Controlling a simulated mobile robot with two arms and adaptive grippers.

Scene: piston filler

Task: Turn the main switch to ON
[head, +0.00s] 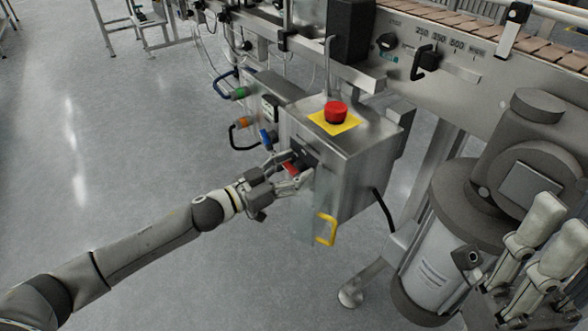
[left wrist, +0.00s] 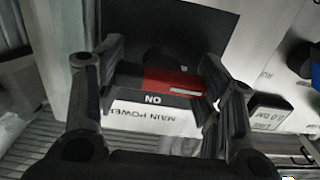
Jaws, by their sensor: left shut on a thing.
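The main switch has a red handle (head: 291,168) on the front face of the steel control box (head: 352,160). My left gripper (head: 291,176) reaches it from the left and is shut on it. In the left wrist view the red and black handle (left wrist: 172,80) sits between the two fingers of my left gripper (left wrist: 160,88). Upside-down "ON" and "MAIN POWER" lettering shows just below it; the fingers hide the handle's ends. My right gripper (head: 556,236) is at the lower right edge, away from the box; its jaw opening is unclear.
A red emergency button (head: 336,112) on a yellow plate tops the box. Floor at the left is clear.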

